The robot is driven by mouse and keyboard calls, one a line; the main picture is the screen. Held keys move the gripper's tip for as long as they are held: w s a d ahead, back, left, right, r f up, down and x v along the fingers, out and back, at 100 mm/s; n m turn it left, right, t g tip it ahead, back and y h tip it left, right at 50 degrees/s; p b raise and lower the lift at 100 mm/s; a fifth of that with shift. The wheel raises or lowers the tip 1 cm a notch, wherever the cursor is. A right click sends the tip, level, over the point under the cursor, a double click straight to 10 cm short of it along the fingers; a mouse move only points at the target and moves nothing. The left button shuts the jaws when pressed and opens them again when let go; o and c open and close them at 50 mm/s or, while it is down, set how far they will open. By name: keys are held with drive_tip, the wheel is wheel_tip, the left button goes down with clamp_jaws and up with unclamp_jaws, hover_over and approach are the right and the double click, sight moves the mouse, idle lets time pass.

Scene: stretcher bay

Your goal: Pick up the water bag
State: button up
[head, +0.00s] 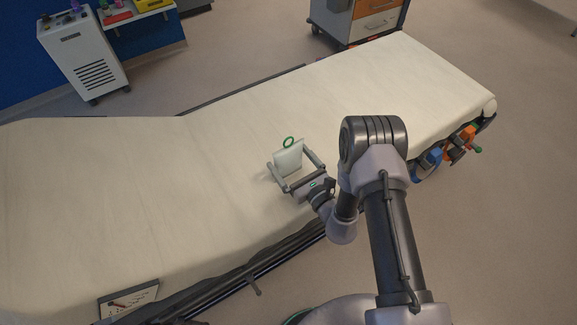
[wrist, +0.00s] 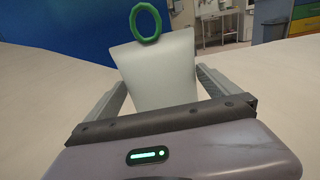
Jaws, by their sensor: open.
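The water bag (head: 289,160) is a pale, whitish pouch with a green ring at its top. It stands upright on the cream stretcher mattress (head: 130,190). My gripper (head: 292,166) is open, with one finger on either side of the bag. In the wrist view the bag (wrist: 160,70) rises between the two fingers (wrist: 160,92), its green ring up. The gripper body hides the bag's lower part there. I cannot tell whether either finger touches the bag.
The mattress around the bag is clear. A white wheeled unit (head: 82,55) stands at the back left, beside a small shelf (head: 135,15) with coloured items. A drawer cart (head: 358,20) stands behind the stretcher.

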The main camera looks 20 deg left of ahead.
drive_tip(key=shift+w+a, duration=0.45)
drive_tip(key=shift+a, duration=0.1)
drive_tip(key=shift+d, duration=0.1)
drive_tip(key=c, duration=1.3)
